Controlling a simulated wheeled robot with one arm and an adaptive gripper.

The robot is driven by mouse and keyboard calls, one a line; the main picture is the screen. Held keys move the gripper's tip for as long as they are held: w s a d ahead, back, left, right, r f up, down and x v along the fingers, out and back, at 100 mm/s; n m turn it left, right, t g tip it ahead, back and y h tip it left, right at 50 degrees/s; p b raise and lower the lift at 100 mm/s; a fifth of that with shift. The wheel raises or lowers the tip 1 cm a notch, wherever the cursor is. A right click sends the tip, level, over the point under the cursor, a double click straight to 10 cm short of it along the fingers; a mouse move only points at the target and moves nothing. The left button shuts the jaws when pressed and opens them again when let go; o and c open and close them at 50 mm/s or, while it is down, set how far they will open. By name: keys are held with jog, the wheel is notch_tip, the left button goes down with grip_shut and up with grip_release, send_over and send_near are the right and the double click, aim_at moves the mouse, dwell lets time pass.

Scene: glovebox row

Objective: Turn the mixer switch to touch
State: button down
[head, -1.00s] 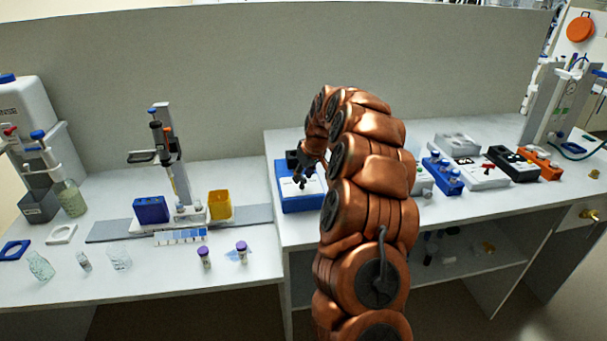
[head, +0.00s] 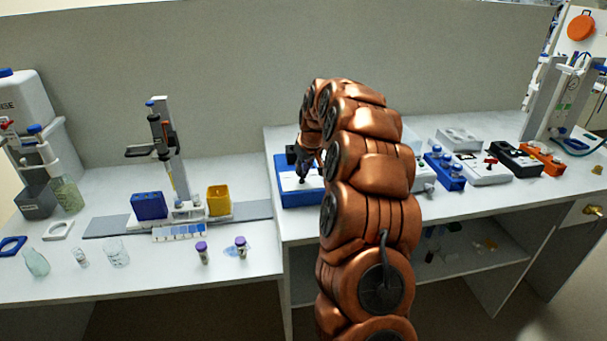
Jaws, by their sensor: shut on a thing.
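The mixer (head: 299,195) is a blue box with a white top panel and a dark part at its back. It stands on the raised right-hand bench, left of my arm. My gripper (head: 302,178) points down at the white top panel and is shut on a small part there, which looks to be the mixer switch. The fingers and my arm cover the switch, so its setting cannot be read. The right side of the mixer is partly hidden behind my arm.
Right of my arm stand a blue block with knobs (head: 444,172), a white box with a red knob (head: 486,169), a black box (head: 516,160) and an orange block (head: 543,158). On the lower left bench are a blue rack (head: 148,206), a yellow box (head: 219,201) and two purple-capped vials.

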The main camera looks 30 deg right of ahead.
jog(key=shift+f+m+h+b, duration=0.25)
jog(key=shift+m+h+b, duration=0.15)
jog(key=shift+m+b, duration=0.7)
jog(key=shift+a+r+m+b, duration=0.2)
jog(key=shift+m+b, duration=0.25)
jog(key=shift+m, duration=0.15)
jog(key=c, duration=1.2)
grip_release()
jog(key=shift+r, duration=0.1)
jog(key=v, duration=1.2)
jog(key=shift+w+a, duration=0.15)
